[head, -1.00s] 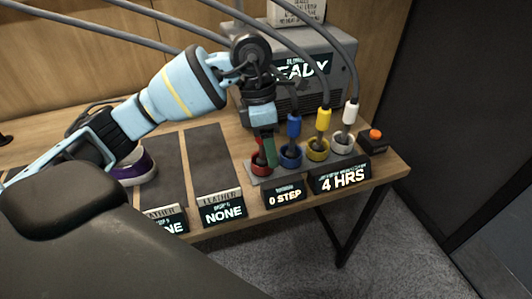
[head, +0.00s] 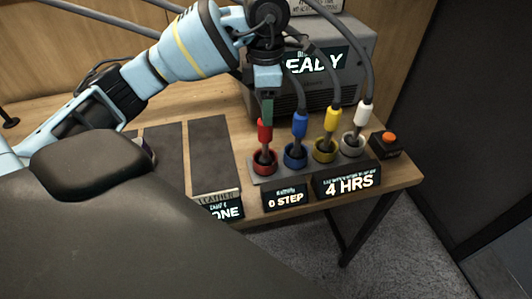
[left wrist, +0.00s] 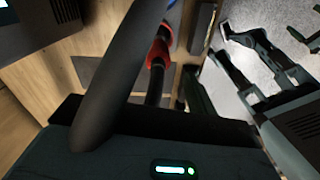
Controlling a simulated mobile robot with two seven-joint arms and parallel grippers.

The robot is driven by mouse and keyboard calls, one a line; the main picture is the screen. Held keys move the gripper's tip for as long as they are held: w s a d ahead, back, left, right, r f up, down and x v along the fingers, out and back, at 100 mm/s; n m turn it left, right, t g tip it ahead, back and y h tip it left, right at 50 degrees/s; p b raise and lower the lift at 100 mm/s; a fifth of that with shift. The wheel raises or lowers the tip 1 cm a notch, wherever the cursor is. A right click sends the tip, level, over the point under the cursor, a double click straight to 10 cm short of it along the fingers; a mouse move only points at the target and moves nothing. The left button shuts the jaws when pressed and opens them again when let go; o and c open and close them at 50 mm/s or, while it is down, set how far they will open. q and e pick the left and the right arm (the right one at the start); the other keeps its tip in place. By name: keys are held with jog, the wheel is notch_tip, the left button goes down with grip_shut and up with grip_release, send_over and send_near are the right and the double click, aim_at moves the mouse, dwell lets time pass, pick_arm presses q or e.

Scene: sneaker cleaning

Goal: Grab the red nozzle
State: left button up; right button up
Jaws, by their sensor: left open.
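The red nozzle (head: 265,132) stands upright in its red-rimmed cup (head: 262,162), leftmost of the row in the grey holder. My left gripper (head: 267,112) points down just above and behind the red nozzle, its green finger overlapping the nozzle's top in the head view. It is open. In the left wrist view the red nozzle (left wrist: 158,52) shows beyond a thick grey hose that crosses close to the camera. Whether a finger touches the nozzle cannot be told. My right gripper is not in view.
Blue (head: 300,125), yellow (head: 331,120) and white (head: 364,115) nozzles stand close on the right, with hoses rising behind. A grey machine (head: 310,90) stands at the back. Signs (head: 286,197) line the front edge. An orange button (head: 390,138) is at the right. Dark mats (head: 212,150) lie left.

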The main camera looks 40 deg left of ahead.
aim_at(265, 134)
pick_arm(q)
jog(key=shift+a+f, duration=0.15)
jog(key=shift+f, duration=3.1)
grip_shut()
